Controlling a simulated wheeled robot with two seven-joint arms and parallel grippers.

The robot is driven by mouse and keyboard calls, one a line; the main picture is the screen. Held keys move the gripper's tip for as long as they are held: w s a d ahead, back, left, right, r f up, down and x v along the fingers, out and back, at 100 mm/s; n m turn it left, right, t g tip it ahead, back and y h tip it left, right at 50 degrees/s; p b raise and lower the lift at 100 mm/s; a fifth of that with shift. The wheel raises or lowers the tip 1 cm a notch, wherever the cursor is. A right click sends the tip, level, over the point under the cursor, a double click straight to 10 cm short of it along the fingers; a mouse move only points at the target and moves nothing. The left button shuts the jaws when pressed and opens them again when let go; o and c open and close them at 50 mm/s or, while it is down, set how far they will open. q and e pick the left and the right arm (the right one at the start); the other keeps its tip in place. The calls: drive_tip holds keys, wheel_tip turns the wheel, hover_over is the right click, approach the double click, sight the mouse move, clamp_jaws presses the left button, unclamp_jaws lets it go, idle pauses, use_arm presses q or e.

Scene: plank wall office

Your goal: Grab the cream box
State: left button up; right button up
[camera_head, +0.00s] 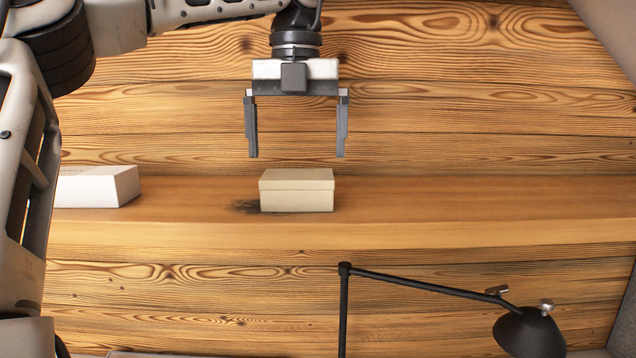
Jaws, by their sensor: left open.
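The cream box (297,195) has a lid and sits on a wooden shelf (450,205), near the middle of the view. My left gripper (296,155) is open and empty, pointing down above the cream box. Its two fingers are spread a little wider than the box, one toward each side, and the tips appear just above the lid height. It does not appear to touch the box. My right gripper is not in view.
A white box (98,187) lies on the shelf to the left, partly hidden by my left arm. A black desk lamp (527,333) stands below and in front of the shelf. The shelf right of the cream box is clear. A plank wall (480,100) is behind.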

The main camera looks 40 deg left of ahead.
sight(298, 174)
use_arm(q)
wheel_tip(298, 174, down, 7)
drive_tip(key=shift+r+p, duration=0.2)
drive_tip(key=shift+p, duration=0.1)
drive_tip(key=c, duration=0.8)
